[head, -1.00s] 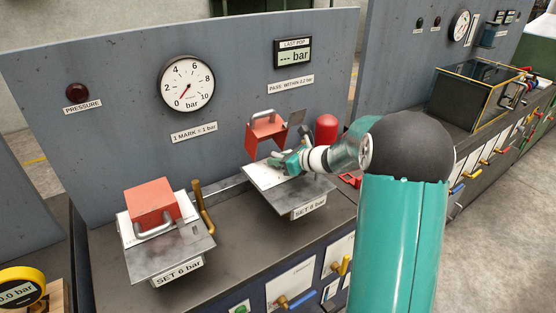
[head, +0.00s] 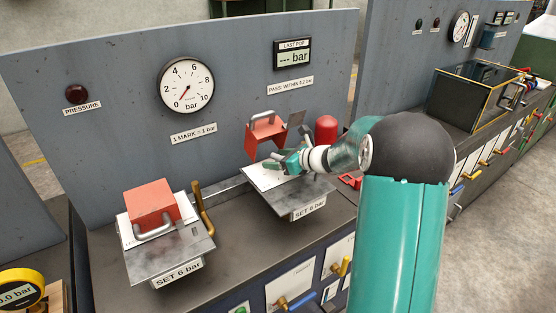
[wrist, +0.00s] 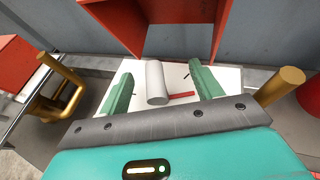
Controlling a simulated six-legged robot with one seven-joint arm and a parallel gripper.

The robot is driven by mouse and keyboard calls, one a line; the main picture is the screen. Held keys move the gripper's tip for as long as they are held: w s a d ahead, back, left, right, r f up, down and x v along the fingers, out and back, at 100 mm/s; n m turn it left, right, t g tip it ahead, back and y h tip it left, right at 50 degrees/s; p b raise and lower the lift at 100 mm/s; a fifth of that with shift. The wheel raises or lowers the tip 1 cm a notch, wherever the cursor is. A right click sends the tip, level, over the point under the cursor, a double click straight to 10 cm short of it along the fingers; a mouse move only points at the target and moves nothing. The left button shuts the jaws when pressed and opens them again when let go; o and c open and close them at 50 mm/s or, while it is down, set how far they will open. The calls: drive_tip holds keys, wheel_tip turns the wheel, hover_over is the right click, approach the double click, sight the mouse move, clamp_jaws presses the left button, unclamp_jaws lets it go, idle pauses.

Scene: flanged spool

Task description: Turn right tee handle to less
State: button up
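The right tee handle (wrist: 157,84) shows in the wrist view as a pale grey rounded bar with a red pointer (wrist: 181,95) towards the right. It stands over a white plate (wrist: 140,103), which shows at the right station in the head view (head: 262,177). My gripper (wrist: 166,88) is open, its two green fingers on either side of the bar, with visible gaps on both sides. In the head view my gripper (head: 279,163) is over the right plate and hides the handle. Markings on the plate are too small to read.
A raised red cover (head: 266,135) stands behind the right plate. Brass posts (wrist: 280,86) flank it in the wrist view. The left station has a closed red cover (head: 152,204). A red cylinder (head: 326,130) is near my wrist. The gauge (head: 186,86) reads near 0.

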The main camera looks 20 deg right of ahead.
drive_tip(key=shift+f, duration=0.1)
drive_tip(key=v, duration=1.3)
drive_tip(key=shift+s+d+r, duration=0.15)
drive_tip(key=shift+s+r, duration=0.1)
drive_tip(key=shift+s, duration=0.05)
drive_tip(key=c, duration=0.6)
drive_tip(key=shift+o, duration=0.2)
drive_tip(key=shift+s+r+n+h, duration=0.25)
drive_tip(key=shift+s+n+h, duration=0.05)
drive_tip(key=shift+n, duration=0.2)
drive_tip(key=shift+w+a+n, duration=0.2)
drive_tip(key=shift+a+n, duration=0.1)
drive_tip(key=shift+a, duration=0.35)
drive_tip(key=x, duration=1.3)
drive_tip(key=shift+w+r, duration=0.15)
drive_tip(key=shift+w, duration=0.1)
drive_tip(key=shift+d, duration=0.1)
